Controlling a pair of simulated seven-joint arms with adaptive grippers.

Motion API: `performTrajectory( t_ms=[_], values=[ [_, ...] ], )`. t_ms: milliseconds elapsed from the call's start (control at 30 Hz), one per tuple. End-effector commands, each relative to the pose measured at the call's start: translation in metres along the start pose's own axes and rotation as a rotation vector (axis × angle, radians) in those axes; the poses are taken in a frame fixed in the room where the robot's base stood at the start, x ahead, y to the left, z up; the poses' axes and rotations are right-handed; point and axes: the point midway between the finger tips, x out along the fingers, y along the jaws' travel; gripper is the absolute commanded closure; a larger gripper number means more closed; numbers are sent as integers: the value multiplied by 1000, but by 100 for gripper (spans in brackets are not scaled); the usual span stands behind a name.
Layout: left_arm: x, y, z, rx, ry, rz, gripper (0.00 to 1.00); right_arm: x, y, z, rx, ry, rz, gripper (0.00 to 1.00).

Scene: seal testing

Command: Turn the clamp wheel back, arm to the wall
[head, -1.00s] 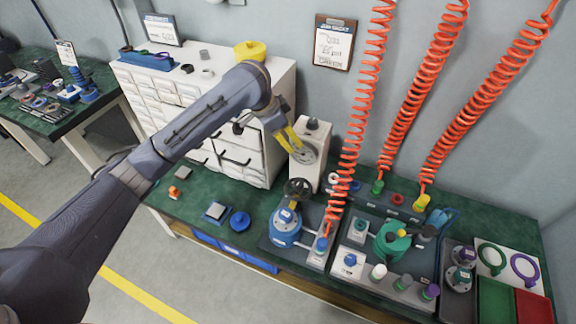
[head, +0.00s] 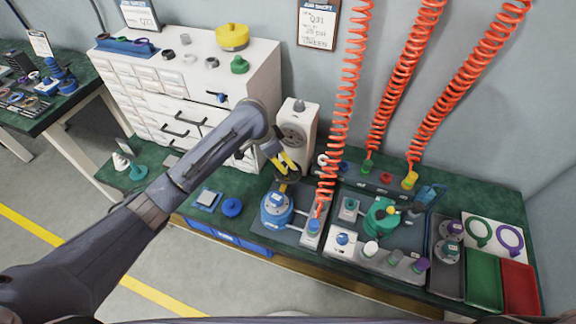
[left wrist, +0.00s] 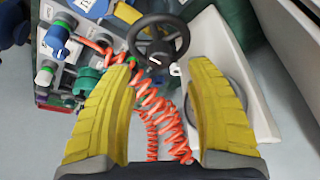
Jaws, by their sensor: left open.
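The black clamp wheel (left wrist: 141,37) shows in the left wrist view as a spoked ring with a small pale mark on its near rim. In the head view the wheel (head: 290,180) sits above the blue housing (head: 276,209) and is partly hidden by my yellow fingers. My left gripper (head: 283,164) is open and empty, right at the wheel in the head view. In the left wrist view its fingers (left wrist: 166,68) stand wide apart, with the wheel beyond the tips and between them. I cannot tell whether they touch it. My right gripper is not in view.
A white upright unit with a round dial (head: 298,118) stands close behind the gripper. An orange coiled hose (head: 343,100) hangs just right of it. A green-topped fixture (head: 381,216) stands to the right. The white drawer cabinet (head: 262,70) is behind my arm.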

Motion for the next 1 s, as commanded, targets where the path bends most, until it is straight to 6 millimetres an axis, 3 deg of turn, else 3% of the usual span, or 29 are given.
performTrajectory(
  t_ms=[200,400,933,1000],
  values=[
    [33,1,0,0,-1,3,45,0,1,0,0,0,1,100],
    [50,0,-1,-1,1,1,45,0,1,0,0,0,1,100],
    [58,0,0,1,0,0,46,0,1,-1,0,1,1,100],
    [58,0,0,1,0,0,54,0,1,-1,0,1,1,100]
  ],
)
